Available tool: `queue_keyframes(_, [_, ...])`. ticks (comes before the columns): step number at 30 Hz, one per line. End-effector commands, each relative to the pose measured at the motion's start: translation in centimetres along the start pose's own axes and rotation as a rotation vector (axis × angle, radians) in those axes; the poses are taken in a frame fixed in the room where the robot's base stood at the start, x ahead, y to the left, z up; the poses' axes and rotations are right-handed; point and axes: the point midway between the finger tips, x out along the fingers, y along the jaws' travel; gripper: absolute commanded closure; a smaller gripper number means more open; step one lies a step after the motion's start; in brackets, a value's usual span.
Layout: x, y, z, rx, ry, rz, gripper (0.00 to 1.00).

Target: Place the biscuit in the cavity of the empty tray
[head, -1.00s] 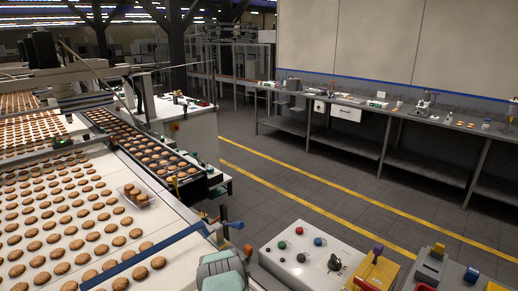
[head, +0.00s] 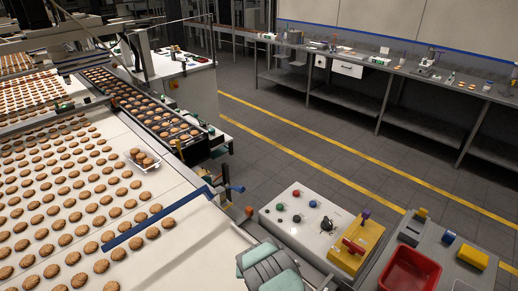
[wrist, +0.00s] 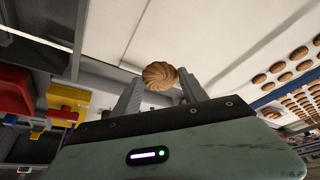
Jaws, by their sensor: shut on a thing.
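My gripper shows in the wrist view with its two grey fingers (wrist: 160,88) shut on a round, ridged golden-brown biscuit (wrist: 160,75). The biscuit sits between the fingertips, above pale surface panels. In the head view only the green-grey body of my arm's end shows at the bottom edge; the fingers and held biscuit are hidden there. A small pale tray (head: 151,168) with a few biscuits in it stands at the right side of the wide white belt. I cannot make out an empty tray in either view.
Rows of biscuits cover the white belt (head: 150,262). A blue bar (head: 158,217) crosses its near right part. A narrow dark conveyor (head: 128,98) holds biscuits behind. A control box (head: 300,222), a yellow block (head: 355,245) and a red bin (head: 410,270) stand at right.

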Motion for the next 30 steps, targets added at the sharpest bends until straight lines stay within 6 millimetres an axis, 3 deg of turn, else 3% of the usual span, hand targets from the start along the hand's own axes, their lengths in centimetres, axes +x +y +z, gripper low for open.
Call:
queue_keyframes(1, [-3.1,0.1,-1.1,0.000,0.001,0.002,0.64])
queue_keyframes(3, [-5.3,0.0,-1.6,-0.001,0.000,0.002,0.64])
queue_keyframes(12, [-13.0,-0.1,-2.9,-0.002,-0.012,0.004,0.64])
queue_keyframes(18, [-15.1,-0.2,-3.0,-0.004,-0.019,0.006,0.64])
queue_keyframes(30, [-15.0,0.0,-3.0,0.003,-0.020,0.007,0.64])
